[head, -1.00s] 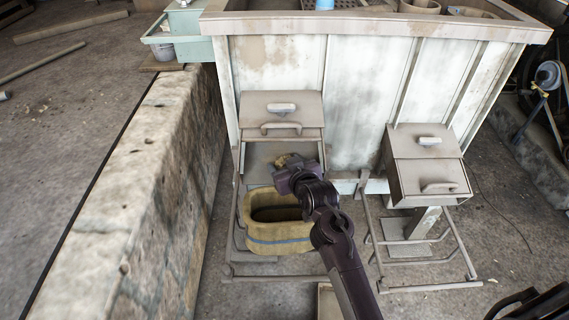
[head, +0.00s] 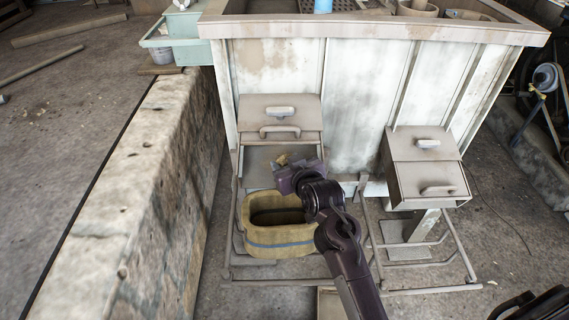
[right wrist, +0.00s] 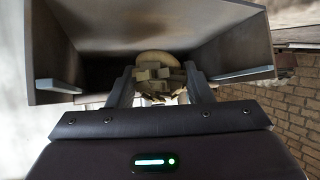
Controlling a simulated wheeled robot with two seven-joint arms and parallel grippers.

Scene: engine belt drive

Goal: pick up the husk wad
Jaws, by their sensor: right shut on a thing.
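The husk wad (right wrist: 155,72), a tan, ragged lump, sits between the two fingers of my right gripper (right wrist: 158,88) in the right wrist view. The gripper is shut on it, at the mouth of an open metal chute (right wrist: 232,45). In the head view, only a small tan bit of the wad (head: 282,159) shows past my right gripper (head: 287,169); the rest is hidden behind the gripper. The gripper is in front of the left chute (head: 262,165), above the back rim of a tan tub. My left gripper is not in view.
The tan tub (head: 279,236) with a blue band stands below on a metal frame (head: 300,282). A second hatch box (head: 425,180) is on the right of the white panelled bin (head: 358,95). A stone wall (head: 150,170) runs along the left.

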